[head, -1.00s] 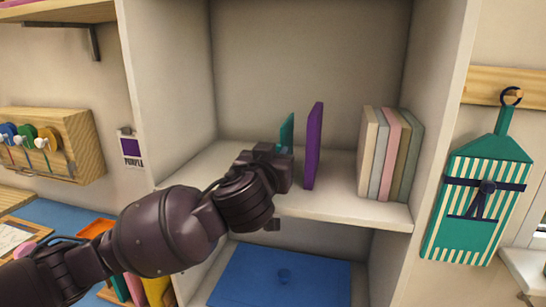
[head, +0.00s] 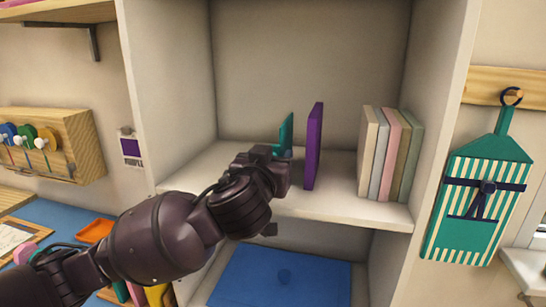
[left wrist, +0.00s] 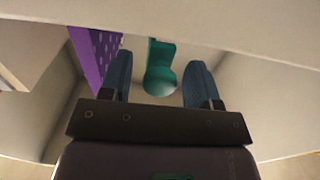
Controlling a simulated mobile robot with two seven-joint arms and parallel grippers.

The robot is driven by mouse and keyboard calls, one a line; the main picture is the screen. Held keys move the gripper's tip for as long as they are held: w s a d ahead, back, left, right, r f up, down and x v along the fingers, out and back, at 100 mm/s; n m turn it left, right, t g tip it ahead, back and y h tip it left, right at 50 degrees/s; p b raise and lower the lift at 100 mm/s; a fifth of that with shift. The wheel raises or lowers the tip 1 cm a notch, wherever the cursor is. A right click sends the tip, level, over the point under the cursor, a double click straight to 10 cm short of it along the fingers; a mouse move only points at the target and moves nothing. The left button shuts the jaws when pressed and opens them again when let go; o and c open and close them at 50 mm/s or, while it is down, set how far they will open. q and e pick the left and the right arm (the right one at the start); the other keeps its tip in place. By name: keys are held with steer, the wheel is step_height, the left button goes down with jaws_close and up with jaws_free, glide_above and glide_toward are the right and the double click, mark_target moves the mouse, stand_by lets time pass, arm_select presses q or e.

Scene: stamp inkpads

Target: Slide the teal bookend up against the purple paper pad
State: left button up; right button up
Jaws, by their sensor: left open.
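The teal bookend (head: 287,131) stands on the shelf, partly hidden behind my left gripper (head: 284,157). The purple paper pad (head: 314,146) stands upright just right of the bookend, with a narrow gap showing between them in the head view. In the left wrist view, the left gripper (left wrist: 160,72) is open, its two dark blue fingers spread apart. The teal bookend (left wrist: 160,68) shows in the space between the fingers, further in. The purple pad (left wrist: 95,55) is at the left there, outside the left finger. I cannot tell whether a finger touches either thing.
Several upright books (head: 390,155) stand right of the pad, with free shelf between. The cubby's side walls and the shelf's front edge (head: 330,215) bound the space. A blue panel (head: 280,280) lies in the compartment below.

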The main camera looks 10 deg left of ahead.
arm_select(q)
steer(key=s, duration=0.9)
steer(key=shift+s+a, duration=0.2)
